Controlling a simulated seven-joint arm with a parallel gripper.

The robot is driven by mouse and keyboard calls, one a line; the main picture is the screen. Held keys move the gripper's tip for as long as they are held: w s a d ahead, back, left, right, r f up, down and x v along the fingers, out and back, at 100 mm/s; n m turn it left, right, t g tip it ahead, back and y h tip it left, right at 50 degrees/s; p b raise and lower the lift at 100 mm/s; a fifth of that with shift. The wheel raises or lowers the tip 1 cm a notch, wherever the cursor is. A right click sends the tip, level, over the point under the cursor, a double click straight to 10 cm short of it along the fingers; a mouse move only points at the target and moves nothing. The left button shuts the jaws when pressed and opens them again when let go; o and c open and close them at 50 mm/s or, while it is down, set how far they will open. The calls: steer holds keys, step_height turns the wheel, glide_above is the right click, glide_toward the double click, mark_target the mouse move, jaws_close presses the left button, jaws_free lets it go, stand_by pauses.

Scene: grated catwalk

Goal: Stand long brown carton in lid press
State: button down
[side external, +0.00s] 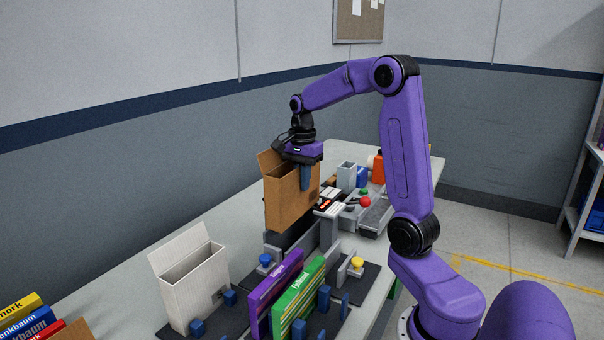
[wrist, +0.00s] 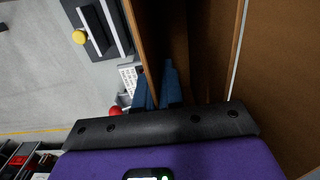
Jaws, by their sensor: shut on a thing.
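The long brown carton (side external: 288,208) is upright with its top flap open in the side view. My gripper (side external: 306,184) is shut on the carton's right-hand wall at the top. In the wrist view my blue fingers (wrist: 158,88) pinch that wall, and the open carton (wrist: 208,45) fills the right. The carton's bottom is over a dark and grey fixture with upright plates (side external: 329,232), which may be the lid press. I cannot tell whether the bottom touches it or hangs just above.
A white open carton (side external: 190,283) stands at front left. Purple (side external: 270,300) and green (side external: 298,298) boxes stand upright in front. A yellow-knobbed fixture (side external: 356,264) is at right. A keypad, small bins and an orange container (side external: 377,168) crowd the bench behind.

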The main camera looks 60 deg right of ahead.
mark_target(303, 195)
steer(key=shift+f, duration=2.15)
steer(key=shift+f, duration=0.15)
step_height(303, 195, down, 9)
stand_by(2.2)
stand_by(0.3)
steer(key=c, duration=0.8)
jaws_free()
steer(key=shift+r, duration=0.2)
steer(key=shift+r, duration=3.95)
